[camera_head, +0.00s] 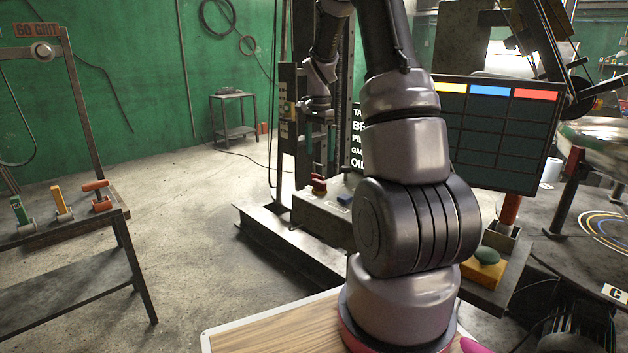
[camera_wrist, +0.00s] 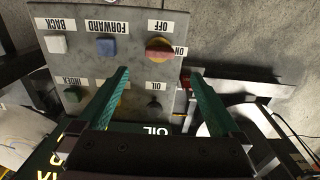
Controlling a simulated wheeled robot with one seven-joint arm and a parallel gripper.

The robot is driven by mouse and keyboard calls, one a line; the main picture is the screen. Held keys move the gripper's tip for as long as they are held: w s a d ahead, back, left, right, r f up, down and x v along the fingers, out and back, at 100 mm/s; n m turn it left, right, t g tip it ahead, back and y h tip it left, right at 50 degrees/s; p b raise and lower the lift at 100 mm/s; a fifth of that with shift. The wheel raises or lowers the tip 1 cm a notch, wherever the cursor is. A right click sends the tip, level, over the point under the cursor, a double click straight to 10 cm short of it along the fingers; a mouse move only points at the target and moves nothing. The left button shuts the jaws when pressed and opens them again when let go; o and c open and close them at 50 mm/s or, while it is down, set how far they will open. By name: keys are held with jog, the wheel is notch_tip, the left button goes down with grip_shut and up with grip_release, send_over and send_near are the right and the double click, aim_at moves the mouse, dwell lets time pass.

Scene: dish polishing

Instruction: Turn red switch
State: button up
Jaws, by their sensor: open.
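The red switch (camera_wrist: 158,48) is a round red and yellow knob on a grey control panel (camera_wrist: 75,18), between the OFF and ON labels, which appear upside down in the wrist view. In the head view the red switch (camera_head: 318,184) sits at the left end of the panel (camera_head: 322,222). My gripper (camera_wrist: 159,72) is open, with its two green fingers spread and nothing between them. In the picture, the fingertips lie just below the knob, one to each side. I cannot tell the exact height gap; no contact with the knob shows.
The panel also has a white button (camera_wrist: 56,44), a blue button (camera_wrist: 106,46), a green button (camera_wrist: 74,94) and a dark knob (camera_wrist: 154,102). A small red part (camera_wrist: 185,80) shows by the right finger. A dark display board (camera_head: 505,135) stands behind my arm.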

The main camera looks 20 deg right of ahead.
aim_at(319, 181)
notch_tip(319, 181, down, 10)
dwell(0.4)
jog(key=c, duration=1.4)
